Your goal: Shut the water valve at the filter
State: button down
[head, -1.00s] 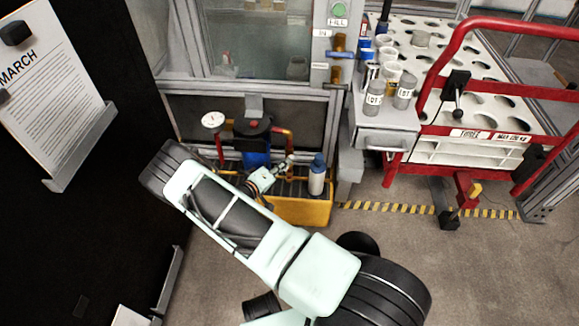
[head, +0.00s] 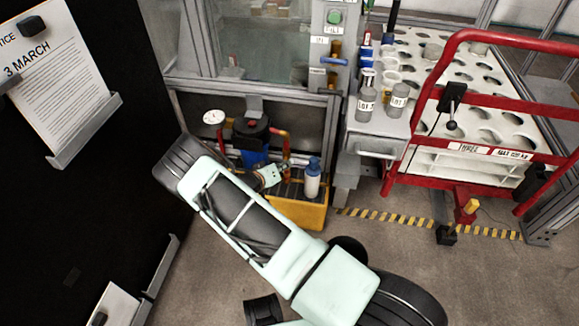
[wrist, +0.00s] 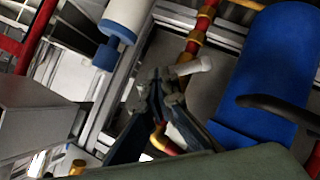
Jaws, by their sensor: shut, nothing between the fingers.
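The water filter (head: 254,158) has a blue housing and a dark cap. It stands low in the frame's lower bay and shows large and blue at the right of the wrist view (wrist: 268,75). A copper-red pipe with brass fittings (wrist: 197,38) runs beside it. My gripper (wrist: 165,85) is shut and empty, its grey fingertips together near the pipe. A pale, stubby cylinder (wrist: 192,66) lies right at the fingertips; it may be the valve's handle, and I cannot tell whether they touch.
A white bottle with a blue top (head: 312,180) stands in the yellow tray (head: 300,214), close to my gripper. A pressure gauge (head: 213,117) is left of the filter. A red-framed rack (head: 447,90) stands at right. A dark panel is at left.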

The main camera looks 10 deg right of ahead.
jog(key=shift+s+d+f, duration=0.2)
jog(key=shift+d+f, duration=0.05)
jog(key=shift+d, duration=0.3)
dwell(1.4)
jog(key=shift+a+r+p, duration=0.1)
jog(key=shift+r+p, duration=0.2)
jog(key=shift+r, duration=0.5)
